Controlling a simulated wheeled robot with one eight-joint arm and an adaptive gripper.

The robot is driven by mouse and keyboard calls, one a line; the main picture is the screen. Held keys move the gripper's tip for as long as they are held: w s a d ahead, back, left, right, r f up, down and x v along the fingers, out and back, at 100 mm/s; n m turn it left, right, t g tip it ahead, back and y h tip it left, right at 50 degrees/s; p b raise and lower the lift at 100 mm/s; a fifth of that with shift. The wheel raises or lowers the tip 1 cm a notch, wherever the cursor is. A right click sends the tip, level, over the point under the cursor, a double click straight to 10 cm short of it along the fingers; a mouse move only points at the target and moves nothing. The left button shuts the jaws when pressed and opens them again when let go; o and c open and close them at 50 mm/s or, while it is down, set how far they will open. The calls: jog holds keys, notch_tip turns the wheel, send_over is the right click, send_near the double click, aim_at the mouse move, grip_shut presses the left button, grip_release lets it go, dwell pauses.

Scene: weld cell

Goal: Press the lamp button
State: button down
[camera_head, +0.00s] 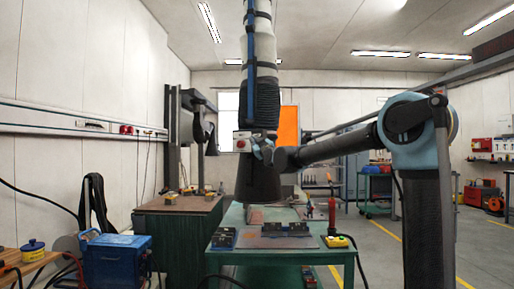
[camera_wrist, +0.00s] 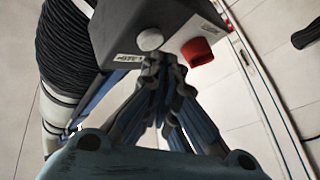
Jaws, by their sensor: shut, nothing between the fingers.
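A grey control box (camera_wrist: 128,22) hangs against a black ribbed hose and fills the top middle of the wrist view. Its face has a round white button (camera_wrist: 150,39) next to a small label, upside down in this view. A red knob (camera_wrist: 198,51) sticks out to the right. My gripper (camera_wrist: 158,62) is shut and empty, its fingertips just below the white button in the picture. I cannot tell whether they touch it. In the head view the box (camera_head: 241,143) is small at the hose's lower end, with my gripper (camera_head: 262,150) at its right side.
The black hose (camera_head: 262,100) hangs from the ceiling, with a dark hood (camera_head: 258,181) below the box. A green table (camera_head: 285,257) with metal plates stands under it. A blue machine (camera_head: 117,262) is at lower left. Floor is open at right.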

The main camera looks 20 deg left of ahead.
jog(key=shift+w, duration=0.1)
dwell(0.3)
jog(key=shift+w+r, duration=0.1)
jog(key=shift+w, duration=0.15)
jog(key=shift+w, duration=0.25)
dwell(0.7)
jog(key=shift+s, duration=0.75)
jog(key=s, duration=0.6)
jog(key=shift+a, duration=0.4)
dwell(0.3)
